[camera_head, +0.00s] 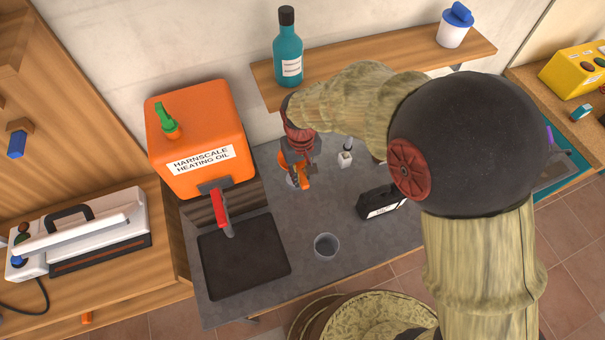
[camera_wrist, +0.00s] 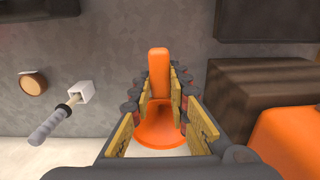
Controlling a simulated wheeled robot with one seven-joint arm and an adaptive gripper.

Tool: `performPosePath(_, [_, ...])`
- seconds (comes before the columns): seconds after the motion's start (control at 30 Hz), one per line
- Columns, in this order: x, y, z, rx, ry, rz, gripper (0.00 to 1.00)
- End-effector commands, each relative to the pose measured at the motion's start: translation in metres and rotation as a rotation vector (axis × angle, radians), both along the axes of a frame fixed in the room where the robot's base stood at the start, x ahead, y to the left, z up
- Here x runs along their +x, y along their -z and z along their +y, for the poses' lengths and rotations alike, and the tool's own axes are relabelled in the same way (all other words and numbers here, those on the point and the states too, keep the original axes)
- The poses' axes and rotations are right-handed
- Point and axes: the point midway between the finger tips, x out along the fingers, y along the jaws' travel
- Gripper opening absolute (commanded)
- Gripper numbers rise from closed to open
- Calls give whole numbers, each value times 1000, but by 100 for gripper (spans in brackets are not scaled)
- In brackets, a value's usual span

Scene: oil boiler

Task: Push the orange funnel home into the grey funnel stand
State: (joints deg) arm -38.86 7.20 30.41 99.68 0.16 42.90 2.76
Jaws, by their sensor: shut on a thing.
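My gripper (camera_head: 297,160) reaches down to the grey worktop beside the orange oil can. In the wrist view its yellow-padded fingers (camera_wrist: 160,100) are closed on the upright tab of the orange funnel (camera_wrist: 158,72). The funnel's wide orange part shows below and between the fingers. In the head view only a part of the funnel (camera_head: 305,183) shows, beneath and beside the fingers. A small grey piece shows at its foot, perhaps the grey funnel stand (camera_head: 291,181). The stand is mostly hidden, and I cannot tell how deep the funnel sits in it.
The oil can (camera_head: 180,180), with a red tap (camera_head: 219,208), stands left of my gripper. A dark tray (camera_head: 245,258) lies in front. A wooden shelf (camera_head: 380,62) runs behind.

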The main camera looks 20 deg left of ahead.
Motion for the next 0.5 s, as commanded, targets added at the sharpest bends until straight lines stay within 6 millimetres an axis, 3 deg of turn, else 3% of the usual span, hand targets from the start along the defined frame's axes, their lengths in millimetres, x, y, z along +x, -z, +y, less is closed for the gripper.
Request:
performPosePath(0.27, [0, 3, 0, 0, 0, 0, 0])
performPosePath(0.5, [0, 18, 0, -1, 0, 1, 0])
